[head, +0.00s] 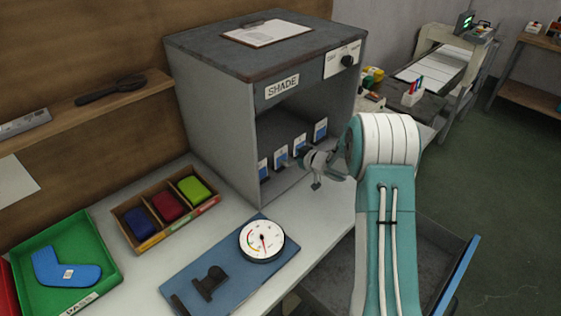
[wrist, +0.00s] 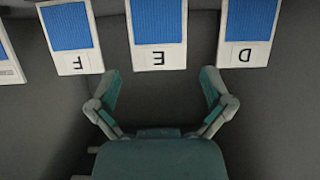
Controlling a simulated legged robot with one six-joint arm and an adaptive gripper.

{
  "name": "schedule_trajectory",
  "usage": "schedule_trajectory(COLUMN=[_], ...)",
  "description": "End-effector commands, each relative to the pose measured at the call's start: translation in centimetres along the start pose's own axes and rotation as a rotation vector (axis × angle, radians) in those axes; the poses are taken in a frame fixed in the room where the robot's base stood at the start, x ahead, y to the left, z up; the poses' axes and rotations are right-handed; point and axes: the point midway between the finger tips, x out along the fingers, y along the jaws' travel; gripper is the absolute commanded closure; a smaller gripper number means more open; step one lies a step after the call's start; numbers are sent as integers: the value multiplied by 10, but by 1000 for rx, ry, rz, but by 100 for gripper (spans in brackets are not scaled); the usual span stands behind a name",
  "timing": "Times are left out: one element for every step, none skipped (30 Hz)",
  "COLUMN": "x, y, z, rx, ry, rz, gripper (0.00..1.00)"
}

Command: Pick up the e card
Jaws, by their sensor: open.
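The E card (wrist: 158,32), blue with a white lettered band, is at the top middle of the wrist view, its letter upside down. My gripper (wrist: 160,80) is open and empty, its two fingers spread below the card's lettered end and not around it. The F card (wrist: 72,38) is to its left and the D card (wrist: 248,32) to its right. In the head view, a row of blue-and-white cards (head: 281,157) stands inside the grey SHADE box, their letters too small to read. My gripper (head: 303,172) is at the box's opening, in front of the row.
The grey SHADE box (head: 215,125) has side walls and a top that close in the cards. A round dial gauge (head: 262,240) sits on a blue board in front. A wooden tray (head: 150,240) of coloured bundles and a green tray (head: 105,255) with a blue sock are at left.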

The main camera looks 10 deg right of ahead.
Motion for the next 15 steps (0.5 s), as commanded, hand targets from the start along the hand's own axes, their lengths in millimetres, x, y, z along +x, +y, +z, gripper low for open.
schedule_trajectory(x=[5,8,14,19,24,31,35,40,44,47,49,51,52,52,52], y=[0,0,0,0,0,1,1,1,1,1,1,1,1,2,2], z=[0,0,0,0,0,0,0,0,0,-1,-1,-1,-1,-1,-1], rx=[-1,0,0,-2,-2,-2,-2,-2,-1,-1,-1,-1,-1,0,0], ry=[0,0,-1,-1,-1,-1,-1,-1,-1,-1,-1,-1,-1,-1,-1], rz=[-1,-1,-1,-1,-2,-2,-2,-1,-1,0,0,0,1,1,1], gripper=[0,0,0,0,0,0,0,0,0,0,0,0,0,0,0])
